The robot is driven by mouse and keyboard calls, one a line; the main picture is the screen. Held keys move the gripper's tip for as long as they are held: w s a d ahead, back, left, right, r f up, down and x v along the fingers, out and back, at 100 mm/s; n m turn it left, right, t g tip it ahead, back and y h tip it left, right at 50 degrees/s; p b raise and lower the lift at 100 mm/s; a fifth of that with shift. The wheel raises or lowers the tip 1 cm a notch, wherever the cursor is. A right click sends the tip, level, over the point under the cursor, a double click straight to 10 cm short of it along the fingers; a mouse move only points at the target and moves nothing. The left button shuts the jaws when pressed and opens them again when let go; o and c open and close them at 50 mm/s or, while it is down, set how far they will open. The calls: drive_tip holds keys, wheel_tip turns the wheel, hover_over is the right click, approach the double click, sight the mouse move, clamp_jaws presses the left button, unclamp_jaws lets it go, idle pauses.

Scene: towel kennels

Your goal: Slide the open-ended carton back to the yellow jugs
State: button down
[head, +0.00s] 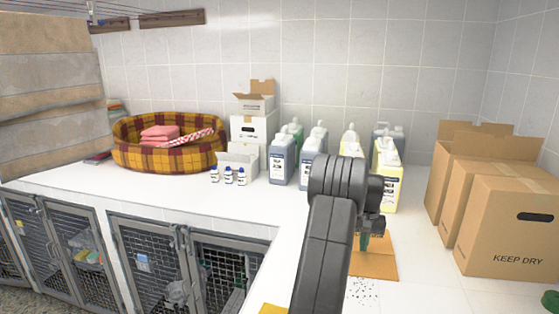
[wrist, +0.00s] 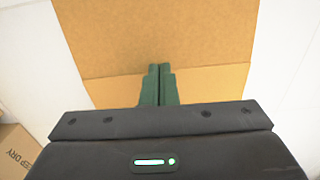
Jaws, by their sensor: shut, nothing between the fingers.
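Tan cardboard that looks like the open-ended carton (head: 380,265) lies low on the white counter, partly hidden behind my arm. In the wrist view the cardboard (wrist: 160,35) fills the upper middle, with a crease between a darker panel and a lighter flap. My gripper (head: 364,243) points down at it; its green fingers (wrist: 160,70) are together and empty, their tips over the crease. I cannot tell whether they touch the cardboard. The yellow jugs (head: 389,187) stand behind the carton toward the wall, with another pale yellow jug (head: 350,142) farther left, partly hidden by my arm.
Brown KEEP DRY boxes (head: 512,225) stand to the right. Blue-grey jugs (head: 283,160), small bottles (head: 228,175), white boxes (head: 252,130) and a plaid pet bed (head: 170,155) stand to the left. Mesh kennel doors (head: 150,262) are below the counter.

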wheel_tip(320, 180, up, 7)
drive_tip(key=shift+f, duration=0.15)
idle(0.4)
drive_tip(key=shift+f, duration=0.15)
wheel_tip(320, 180, down, 8)
drive_tip(key=shift+s+r, duration=0.1)
drive_tip(key=shift+s, duration=0.2)
idle(0.5)
